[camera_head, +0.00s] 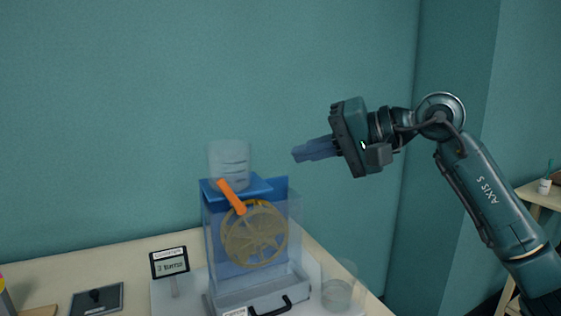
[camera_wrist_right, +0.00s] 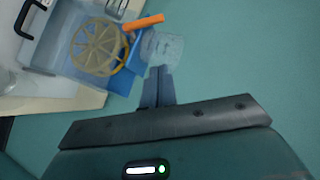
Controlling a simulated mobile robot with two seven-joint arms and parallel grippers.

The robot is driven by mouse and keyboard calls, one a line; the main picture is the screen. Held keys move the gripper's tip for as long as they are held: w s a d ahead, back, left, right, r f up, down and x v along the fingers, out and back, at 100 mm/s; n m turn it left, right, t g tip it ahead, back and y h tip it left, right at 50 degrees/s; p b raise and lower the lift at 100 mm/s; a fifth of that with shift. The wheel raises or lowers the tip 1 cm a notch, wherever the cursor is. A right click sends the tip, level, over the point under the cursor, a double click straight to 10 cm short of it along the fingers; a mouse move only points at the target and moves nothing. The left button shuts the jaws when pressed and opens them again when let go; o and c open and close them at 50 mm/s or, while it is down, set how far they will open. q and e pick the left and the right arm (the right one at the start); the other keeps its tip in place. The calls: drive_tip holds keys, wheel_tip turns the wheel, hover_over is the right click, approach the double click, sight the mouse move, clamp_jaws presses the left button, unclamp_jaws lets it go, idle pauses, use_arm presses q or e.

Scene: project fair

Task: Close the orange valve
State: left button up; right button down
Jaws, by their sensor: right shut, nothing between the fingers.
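The orange valve (camera_head: 232,196) is a slanted bar on top of the blue water-wheel box (camera_head: 245,186), just below a clear tank (camera_head: 229,165). A yellow-brown wheel (camera_head: 254,234) sits in the box under it. In the right wrist view the orange valve (camera_wrist_right: 144,22) lies beside the clear tank (camera_wrist_right: 163,48). My right gripper (camera_head: 297,154) is shut and empty, pointing left. It is in the air above and to the right of the valve, apart from it. Its fingers (camera_wrist_right: 154,72) also show in the wrist view. My left gripper is not in view.
A small sign (camera_head: 170,262) stands left of the box, and a dark tablet (camera_head: 98,299) lies further left. A clear cup (camera_head: 338,290) stands to the right. A drawer with a black handle (camera_head: 271,307) is at the box's front. The air around my right gripper is clear.

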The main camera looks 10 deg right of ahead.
sight(231, 196)
use_arm(q)
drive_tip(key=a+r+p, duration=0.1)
drive_tip(key=p, duration=0.2)
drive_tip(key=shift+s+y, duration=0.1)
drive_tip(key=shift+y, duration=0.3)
use_arm(e)
drive_tip(key=s+a+f+x, duration=0.1)
drive_tip(key=s+x, duration=0.1)
drive_tip(key=x, duration=0.9)
drive_tip(key=shift+a, duration=0.35)
